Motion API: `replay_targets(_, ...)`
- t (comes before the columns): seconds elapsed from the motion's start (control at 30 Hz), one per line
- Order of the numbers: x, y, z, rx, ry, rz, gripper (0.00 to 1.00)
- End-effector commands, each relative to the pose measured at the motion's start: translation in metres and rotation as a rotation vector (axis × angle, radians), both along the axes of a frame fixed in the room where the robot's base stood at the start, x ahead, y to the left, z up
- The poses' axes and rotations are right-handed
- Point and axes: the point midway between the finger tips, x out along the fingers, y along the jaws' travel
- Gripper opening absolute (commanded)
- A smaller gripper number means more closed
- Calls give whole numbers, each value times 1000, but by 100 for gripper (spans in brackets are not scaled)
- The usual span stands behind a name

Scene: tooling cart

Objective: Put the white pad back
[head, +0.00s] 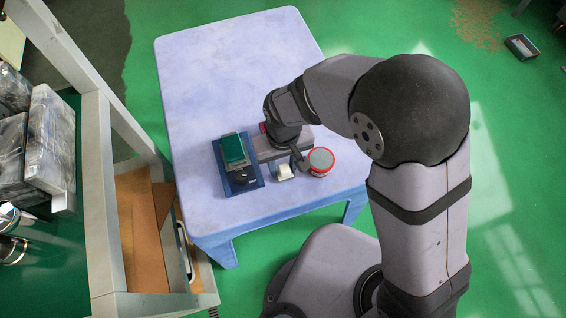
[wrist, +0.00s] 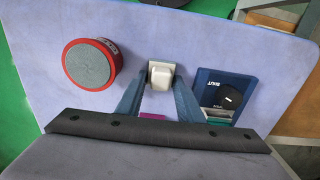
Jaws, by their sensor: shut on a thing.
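The white pad (wrist: 161,73) is a small, pale, rounded block between my fingertips in the wrist view. A cream square edge shows around it. In the head view, the white pad (head: 285,173) shows just in front of my gripper (head: 284,164), left of the red-rimmed can. My gripper (wrist: 160,86) is shut on the white pad, one finger on each side. The pad is at or close above the table; I cannot tell if it touches. A blue tray (head: 252,182) lies to the left in the head view, with a green block (head: 234,150) and a black knob on it.
The red can with a grey top (wrist: 88,65) stands close beside the pad. A magenta thing (head: 263,128) is partly hidden behind my gripper. The far part of the pale table (head: 230,70) is clear. A shelf frame (head: 98,190) stands left of the table.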

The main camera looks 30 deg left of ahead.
Motion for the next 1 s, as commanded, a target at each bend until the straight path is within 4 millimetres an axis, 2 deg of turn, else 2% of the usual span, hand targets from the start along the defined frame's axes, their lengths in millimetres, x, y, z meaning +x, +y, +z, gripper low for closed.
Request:
replay_targets(0.2, 0, 0, -4, -1, 1, 0, 13)
replay_targets(0.23, 0, 0, -3, 0, 0, 0, 38)
replay_targets(0.3, 0, 0, -3, 0, 0, 0, 52)
replay_targets(0.73, 0, 1, 4, 3, -1, 0, 52)
replay_targets(0.87, 1, 1, 18, 4, -2, 0, 52)
replay_targets(1.0, 1, 2, 41, 5, -4, 0, 52)
